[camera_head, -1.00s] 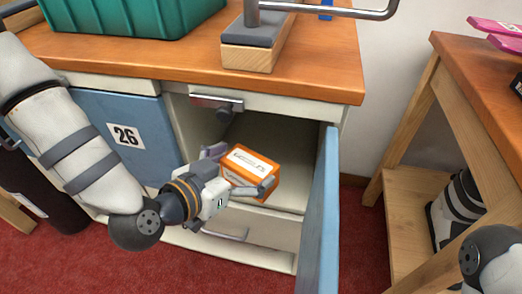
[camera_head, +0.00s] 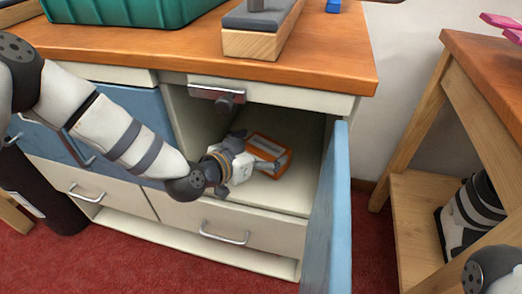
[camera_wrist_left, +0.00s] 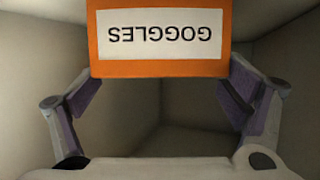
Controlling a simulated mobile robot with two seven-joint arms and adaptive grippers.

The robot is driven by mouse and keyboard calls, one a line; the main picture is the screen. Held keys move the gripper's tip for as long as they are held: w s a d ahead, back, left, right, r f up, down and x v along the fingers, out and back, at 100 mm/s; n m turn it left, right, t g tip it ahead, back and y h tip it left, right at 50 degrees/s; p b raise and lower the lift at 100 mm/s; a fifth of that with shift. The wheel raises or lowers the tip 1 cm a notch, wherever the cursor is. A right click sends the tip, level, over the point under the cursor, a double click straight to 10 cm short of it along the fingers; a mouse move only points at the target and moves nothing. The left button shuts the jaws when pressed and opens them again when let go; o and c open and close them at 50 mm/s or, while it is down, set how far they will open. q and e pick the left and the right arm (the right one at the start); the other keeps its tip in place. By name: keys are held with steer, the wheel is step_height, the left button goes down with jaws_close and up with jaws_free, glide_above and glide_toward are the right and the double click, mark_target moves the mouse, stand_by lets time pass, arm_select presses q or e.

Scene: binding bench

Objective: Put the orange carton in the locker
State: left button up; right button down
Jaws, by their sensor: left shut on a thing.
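The orange carton (camera_head: 270,147) with a white label is inside the open locker (camera_head: 287,200), above or on its floor; I cannot tell whether it touches. The label reads GOGGLES upside down in the left wrist view, where the carton (camera_wrist_left: 160,67) fills the top middle. My left gripper (camera_head: 264,160) reaches in through the locker's front opening and is shut on the carton, one finger on each side. The locker's blue door (camera_head: 333,215) stands swung open on the right. My right gripper is out of view.
Above the locker is a wooden bench top (camera_head: 165,50) with a green crate (camera_head: 130,10) and a wood-and-grey block (camera_head: 255,42). A metal latch handle (camera_head: 217,93) hangs at the opening's upper left. A wooden side table (camera_head: 455,110) stands right.

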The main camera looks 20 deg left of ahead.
arm_select(q)
steer(key=shift+r, duration=0.1)
steer(key=o, duration=1.1)
steer(key=shift+s+r, duration=0.15)
steer(key=shift+s, duration=0.05)
steer(key=p+v, duration=0.3)
steer(key=v, duration=0.8)
steer(key=shift+s+a, duration=0.2)
steer(key=shift+s, duration=0.05)
